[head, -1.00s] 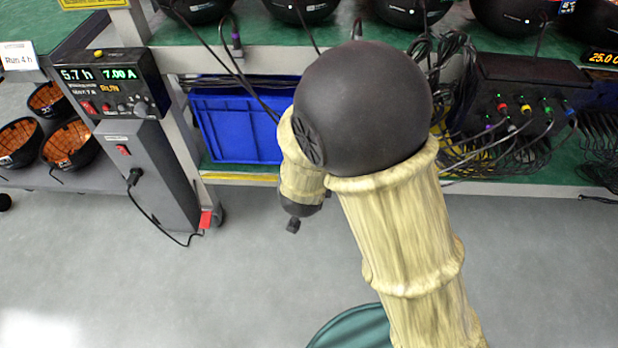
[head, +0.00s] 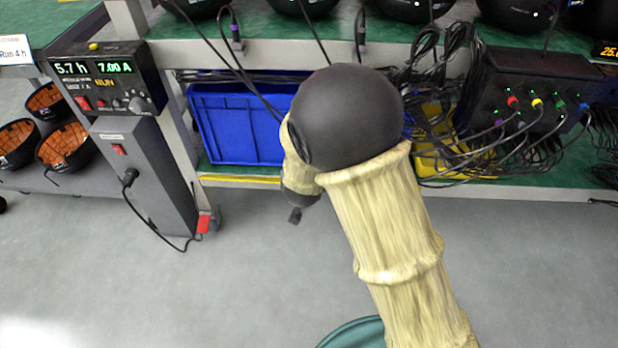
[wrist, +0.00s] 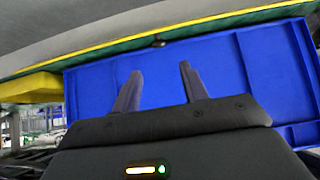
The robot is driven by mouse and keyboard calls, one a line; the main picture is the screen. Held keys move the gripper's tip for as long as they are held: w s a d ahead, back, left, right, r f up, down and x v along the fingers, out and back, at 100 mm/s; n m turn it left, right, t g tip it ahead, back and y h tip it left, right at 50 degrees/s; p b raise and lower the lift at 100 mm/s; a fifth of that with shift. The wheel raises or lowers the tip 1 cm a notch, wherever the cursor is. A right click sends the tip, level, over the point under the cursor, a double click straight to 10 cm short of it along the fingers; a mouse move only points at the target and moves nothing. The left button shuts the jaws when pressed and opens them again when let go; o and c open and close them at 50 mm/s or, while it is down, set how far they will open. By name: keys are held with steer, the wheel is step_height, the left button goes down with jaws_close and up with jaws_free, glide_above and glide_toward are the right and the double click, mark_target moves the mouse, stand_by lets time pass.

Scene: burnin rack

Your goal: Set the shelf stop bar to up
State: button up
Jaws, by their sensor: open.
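A thin yellow strip (head: 240,179) runs along the front edge of the lower shelf; I take it for the stop bar, but its position is unclear. In the wrist view the yellow strip (wrist: 160,36) crosses the top, along the green shelf edge. My gripper (wrist: 160,68) is open and empty, its two fingers apart in front of the blue bin (wrist: 215,68). No contact with the strip shows. In the head view my arm covers the gripper's fingers and part of the strip.
The blue bin (head: 237,125) stands on the lower shelf. A black box (head: 525,85) with coloured plugs and loose cables sits to the right, near a yellow object (head: 470,168). A control unit (head: 107,82) on a grey pedestal stands left. The floor (head: 250,285) in front is clear.

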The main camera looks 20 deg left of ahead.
steer(key=b+x, duration=0.4)
steer(key=x, duration=0.5)
steer(key=shift+w, duration=0.1)
jaws_close()
stand_by(0.9)
jaws_free()
